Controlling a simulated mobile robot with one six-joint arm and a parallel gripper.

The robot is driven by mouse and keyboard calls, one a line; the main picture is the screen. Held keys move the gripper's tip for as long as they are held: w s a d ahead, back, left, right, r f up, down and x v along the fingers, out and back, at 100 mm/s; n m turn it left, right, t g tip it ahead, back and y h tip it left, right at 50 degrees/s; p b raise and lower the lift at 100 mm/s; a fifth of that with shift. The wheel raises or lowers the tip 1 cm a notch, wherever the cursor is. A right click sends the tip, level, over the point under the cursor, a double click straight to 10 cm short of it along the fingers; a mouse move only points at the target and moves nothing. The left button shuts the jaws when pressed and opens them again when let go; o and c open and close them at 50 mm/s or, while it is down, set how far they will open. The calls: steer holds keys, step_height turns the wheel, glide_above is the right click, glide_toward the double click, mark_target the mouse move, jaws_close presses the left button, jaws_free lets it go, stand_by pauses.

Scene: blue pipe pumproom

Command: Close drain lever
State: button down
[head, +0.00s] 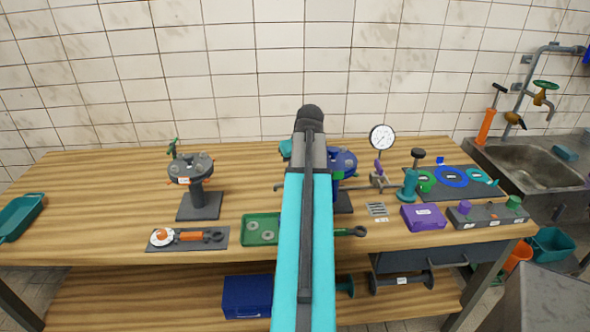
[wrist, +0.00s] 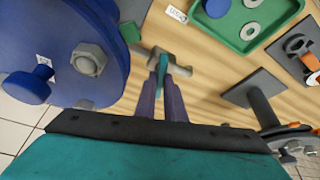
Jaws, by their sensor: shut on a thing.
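In the wrist view my gripper (wrist: 162,88) has two purple fingers closed on a narrow teal lever (wrist: 163,63). The lever stands at a small grey fitting (wrist: 181,69) beside a large blue round flanged body (wrist: 58,50). The fingers cover the lower part of the lever, and its exact angle is hard to tell. In the head view my arm hides the gripper and the lever. Part of the blue body (head: 344,162) shows to the right of my arm.
A green tray (head: 262,215) with washers lies near the front edge of the wooden bench (head: 110,180). A grey flanged stand (head: 198,170) is to the left. A pressure gauge (head: 382,138), purple box (head: 423,217) and sink (head: 530,165) are to the right.

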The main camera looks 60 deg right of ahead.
steer(key=shift+m+g+h+p, duration=0.35)
steer(key=shift+m+g+h, duration=0.25)
steer(key=shift+m, duration=1.6)
steer(key=c, duration=1.8)
jaws_free()
steer(key=shift+c, duration=0.2)
steer(key=shift+a+r, duration=0.1)
steer(key=b+v, duration=0.2)
steer(key=v, duration=1.1)
steer(key=shift+r, duration=0.3)
